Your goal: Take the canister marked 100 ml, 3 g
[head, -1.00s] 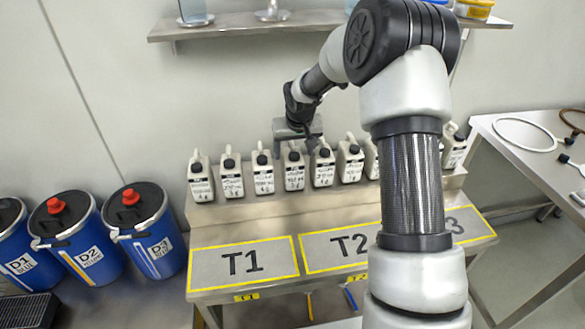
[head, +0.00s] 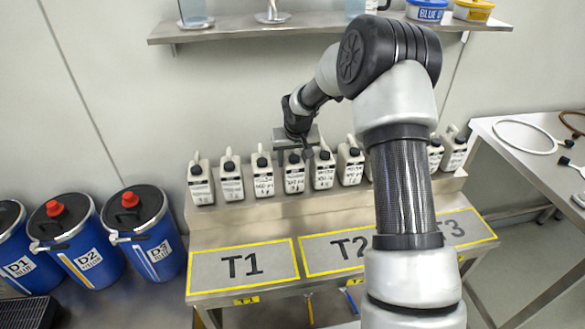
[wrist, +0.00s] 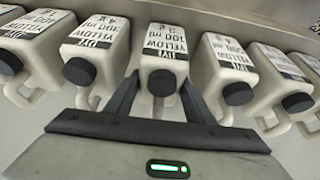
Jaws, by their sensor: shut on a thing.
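A row of pale canisters with black caps stands on the raised ledge behind the T1, T2 and T3 fields. My gripper (head: 296,150) is over a canister (head: 294,178) left of the row's middle. In the wrist view my gripper (wrist: 160,100) has one finger on each side of that canister (wrist: 162,62) and is shut on it. Its label reads upside down as dye, yellow, with what looks like 100 ml; the gram figure is too blurred to be sure. It stands level with its neighbours, apparently still on the ledge.
Neighbouring canisters stand close on the left (wrist: 95,55) and right (wrist: 232,65) in the wrist view. The T1 field (head: 243,265) and T2 field (head: 340,250) are bare where visible. A wall shelf (head: 250,30) hangs above. My arm hides some canisters.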

